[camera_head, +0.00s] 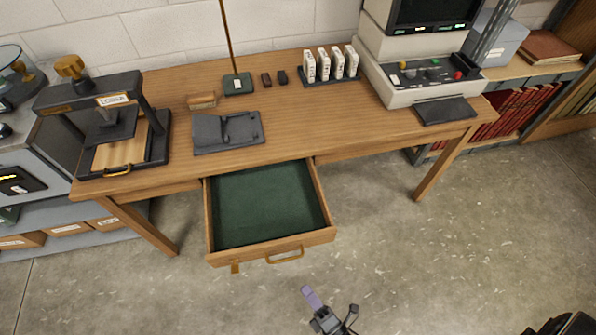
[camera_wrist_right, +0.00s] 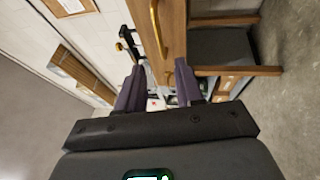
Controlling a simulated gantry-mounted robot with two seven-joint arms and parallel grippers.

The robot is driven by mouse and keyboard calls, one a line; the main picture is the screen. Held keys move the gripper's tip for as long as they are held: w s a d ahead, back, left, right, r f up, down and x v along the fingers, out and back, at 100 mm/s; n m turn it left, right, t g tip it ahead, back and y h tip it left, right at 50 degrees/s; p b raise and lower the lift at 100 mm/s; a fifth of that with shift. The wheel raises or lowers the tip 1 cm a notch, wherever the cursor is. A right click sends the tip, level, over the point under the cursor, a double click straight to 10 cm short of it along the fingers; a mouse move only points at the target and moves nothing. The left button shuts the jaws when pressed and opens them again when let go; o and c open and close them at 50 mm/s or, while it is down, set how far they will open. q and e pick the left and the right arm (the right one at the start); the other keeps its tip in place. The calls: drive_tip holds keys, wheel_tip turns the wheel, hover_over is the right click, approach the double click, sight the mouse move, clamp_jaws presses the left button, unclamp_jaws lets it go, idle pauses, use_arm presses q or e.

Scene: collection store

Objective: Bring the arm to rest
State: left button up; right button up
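My right gripper (camera_head: 330,302) is low in the head view, over the floor in front of the desk. In the right wrist view its two purple fingers (camera_wrist_right: 158,82) stand apart with nothing held between them. The desk drawer (camera_head: 322,237) is pulled out. It has a green lining, is empty, and has a brass handle (camera_head: 286,256) on its front. The gripper is in front of the drawer and apart from it. A brass handle (camera_wrist_right: 156,28) also shows beyond the fingers in the right wrist view. My left gripper is not in view.
The wooden desk (camera_head: 300,125) carries a black press (camera_head: 115,125), a dark grey block (camera_head: 228,131), a rack of white pieces (camera_head: 330,65) and a beige machine (camera_head: 400,85). Shelves stand at both sides. The concrete floor (camera_head: 420,260) right of the drawer is clear.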

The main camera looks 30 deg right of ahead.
drive_tip(key=w+d+r+m+g+h+p, duration=0.1)
drive_tip(key=w+d+r+m+g, duration=0.15)
drive_tip(key=r, duration=0.35)
drive_tip(key=w+d+r+m+g+p, duration=0.1)
drive_tip(key=w+d+r+m, duration=0.2)
drive_tip(key=w+r+m, duration=0.15)
drive_tip(key=w+d+r+m+g+h+p, duration=0.1)
drive_tip(key=w+d+r+m+g+p, duration=0.15)
drive_tip(key=r, duration=0.45)
drive_tip(key=s+d+r+m+g, duration=0.1)
drive_tip(key=s+r+m+g, duration=0.1)
drive_tip(key=s+m+g, duration=0.9)
wheel_tip(320, 180, up, 38)
drive_tip(key=s+n+p, duration=0.1)
drive_tip(key=n+p, duration=0.1)
drive_tip(key=p, duration=3.5)
drive_tip(key=shift+s+t, duration=0.15)
drive_tip(key=shift+t, duration=0.25)
